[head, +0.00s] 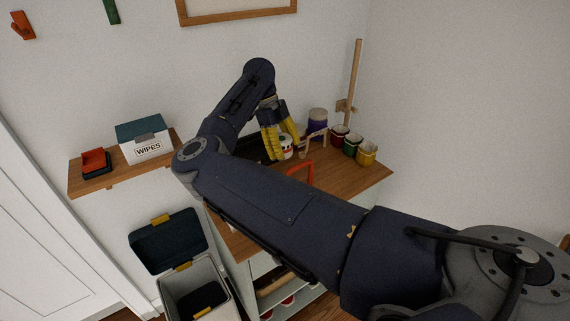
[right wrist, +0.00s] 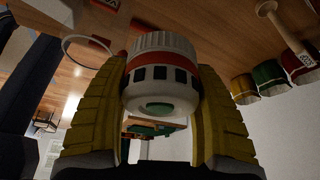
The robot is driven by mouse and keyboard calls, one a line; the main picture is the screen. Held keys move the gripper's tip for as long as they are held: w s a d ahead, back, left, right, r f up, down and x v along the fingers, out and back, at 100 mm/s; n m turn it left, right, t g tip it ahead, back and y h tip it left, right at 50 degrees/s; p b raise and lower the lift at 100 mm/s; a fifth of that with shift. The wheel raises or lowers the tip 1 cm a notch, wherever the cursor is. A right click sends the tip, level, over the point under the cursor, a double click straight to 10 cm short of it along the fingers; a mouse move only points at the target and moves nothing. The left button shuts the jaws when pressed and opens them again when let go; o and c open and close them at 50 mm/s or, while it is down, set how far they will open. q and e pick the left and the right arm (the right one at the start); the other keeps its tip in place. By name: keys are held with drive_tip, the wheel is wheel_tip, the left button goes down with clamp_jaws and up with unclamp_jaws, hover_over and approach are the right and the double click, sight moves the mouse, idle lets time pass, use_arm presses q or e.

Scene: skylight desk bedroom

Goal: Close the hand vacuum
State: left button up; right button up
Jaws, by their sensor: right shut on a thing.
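My right gripper (head: 279,150) reaches down over the far part of the wooden worktop, its yellow fingers pointing downward. In the right wrist view its two fingers are shut on the sides of a white round canister (right wrist: 160,68). The canister has a ribbed white top, an orange-red band, dark square windows and a green spot on the face toward the camera. It also shows beside the fingers in the head view (head: 286,151). I cannot tell whether this canister is part of the hand vacuum; no other clear hand vacuum shows. My left gripper is not in view.
Red, green and yellow pots (head: 366,153) stand right of the gripper, near a purple tub (head: 318,121) and an upright wooden post (head: 354,75). A wipes box (head: 146,141) sits on the left shelf. An open-lidded bin (head: 166,242) stands below. My arm hides much of the worktop.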

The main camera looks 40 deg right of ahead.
sight(288, 140)
drive_tip(key=shift+r, duration=3.15)
